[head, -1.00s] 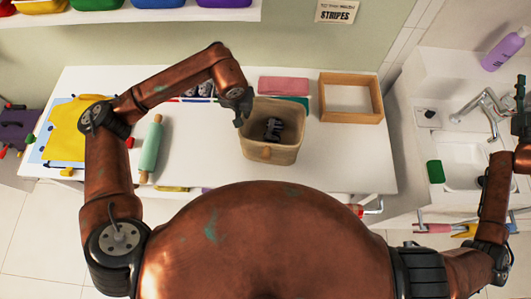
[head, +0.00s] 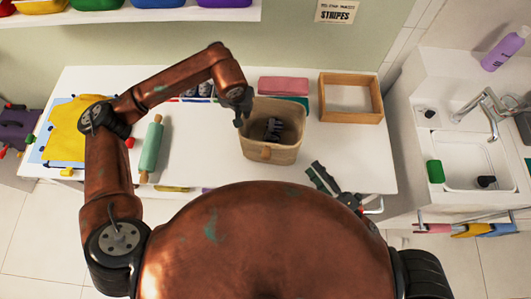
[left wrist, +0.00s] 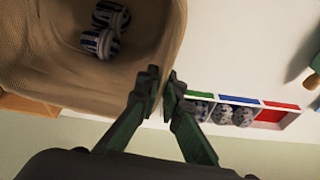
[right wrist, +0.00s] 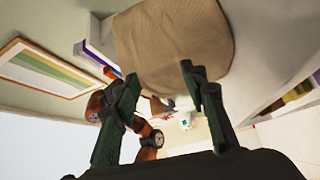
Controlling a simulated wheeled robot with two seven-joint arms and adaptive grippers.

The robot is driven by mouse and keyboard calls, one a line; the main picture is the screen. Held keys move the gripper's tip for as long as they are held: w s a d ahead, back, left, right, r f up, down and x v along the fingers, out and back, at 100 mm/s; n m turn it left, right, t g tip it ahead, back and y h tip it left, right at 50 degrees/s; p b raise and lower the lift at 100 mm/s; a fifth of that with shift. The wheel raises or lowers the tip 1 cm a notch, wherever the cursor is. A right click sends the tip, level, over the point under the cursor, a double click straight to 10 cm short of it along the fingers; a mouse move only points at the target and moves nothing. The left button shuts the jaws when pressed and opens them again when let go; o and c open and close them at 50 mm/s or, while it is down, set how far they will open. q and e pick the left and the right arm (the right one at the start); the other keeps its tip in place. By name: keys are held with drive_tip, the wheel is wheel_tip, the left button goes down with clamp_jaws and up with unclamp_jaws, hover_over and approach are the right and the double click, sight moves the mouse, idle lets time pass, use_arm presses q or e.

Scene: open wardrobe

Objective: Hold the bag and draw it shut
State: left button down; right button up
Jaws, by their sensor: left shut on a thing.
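The beige woven bag (head: 287,153) stands open on the white table, with a small brown tab (head: 265,154) on its front. Dark striped bundles (head: 272,130) lie inside; the left wrist view shows them as blue-and-white striped (left wrist: 103,32). My left gripper (head: 241,119) is shut on the bag's left rim, and the rim shows between its fingertips in the left wrist view (left wrist: 161,92). My right gripper (head: 317,175) is at the table's front edge, right of the bag and apart from it. In the right wrist view it is open and empty (right wrist: 160,80), with the bag beyond its fingers.
A wooden frame-like tray (head: 350,98) stands right of the bag. A pink block (head: 283,86) is behind it. A rolling pin (head: 151,150) and yellow cloth (head: 66,130) lie to the left. A sink (head: 470,160) is at right.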

approach(266, 155)
wheel_tip(266, 155, down, 3)
drive_tip(key=d, duration=0.1)
drive_tip(key=shift+m+t, duration=0.4)
drive_tip(key=x, duration=1.1)
drive_tip(key=shift+a+r, duration=0.35)
drive_tip(key=shift+r, duration=0.05)
clamp_jaws()
